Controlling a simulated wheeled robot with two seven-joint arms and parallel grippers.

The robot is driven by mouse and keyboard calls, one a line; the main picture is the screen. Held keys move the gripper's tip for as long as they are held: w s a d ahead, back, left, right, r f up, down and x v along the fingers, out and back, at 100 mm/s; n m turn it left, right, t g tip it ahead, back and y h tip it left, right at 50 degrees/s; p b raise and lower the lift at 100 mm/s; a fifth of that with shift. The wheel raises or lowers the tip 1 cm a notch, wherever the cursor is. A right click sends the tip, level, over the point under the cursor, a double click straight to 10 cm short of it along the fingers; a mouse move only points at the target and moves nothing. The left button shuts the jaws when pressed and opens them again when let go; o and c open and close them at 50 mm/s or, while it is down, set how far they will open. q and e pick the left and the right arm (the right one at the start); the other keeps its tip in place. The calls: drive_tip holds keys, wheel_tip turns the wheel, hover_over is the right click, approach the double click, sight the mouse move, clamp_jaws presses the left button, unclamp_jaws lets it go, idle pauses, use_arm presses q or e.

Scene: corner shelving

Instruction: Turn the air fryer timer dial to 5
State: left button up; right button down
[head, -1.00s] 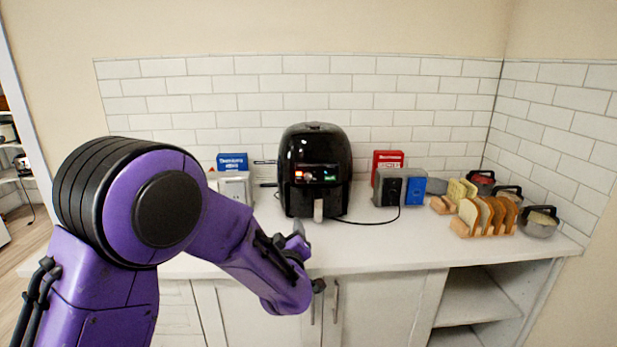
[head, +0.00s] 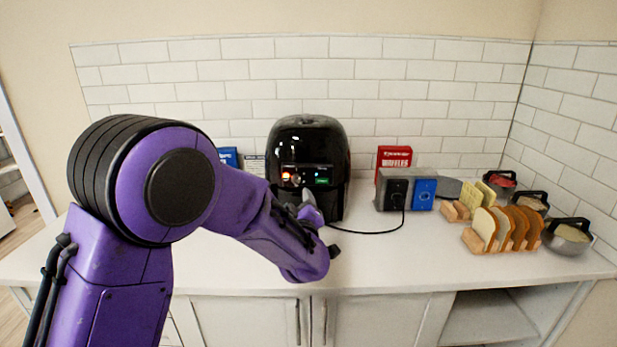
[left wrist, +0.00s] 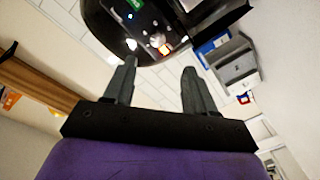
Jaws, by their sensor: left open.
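The black air fryer (head: 308,143) stands upright on the counter against the tiled wall. Its front panel carries a red-orange glow at left (head: 286,176) and a green display (head: 322,181); the numbers are too small to read. My left gripper (head: 307,201) is just in front of the fryer, below the panel, partly hidden by my purple arm. In the left wrist view its fingers (left wrist: 159,62) are open with nothing between them, and the fryer (left wrist: 110,22) shows beyond the tips, apart from them. Which panel part is the timer dial is unclear. My right gripper is out of view.
A cord crosses the counter; the front counter (head: 400,262) is clear.

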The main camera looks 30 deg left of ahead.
sight(296, 180)
use_arm(q)
drive_tip(key=p+x, duration=0.3)
drive_tip(key=x, duration=0.8)
drive_tip(key=shift+w+d+r, duration=0.1)
drive_tip(key=shift+s+r, duration=0.25)
drive_tip(key=shift+s, duration=0.1)
drive_tip(key=shift+f, duration=0.1)
clamp_jaws()
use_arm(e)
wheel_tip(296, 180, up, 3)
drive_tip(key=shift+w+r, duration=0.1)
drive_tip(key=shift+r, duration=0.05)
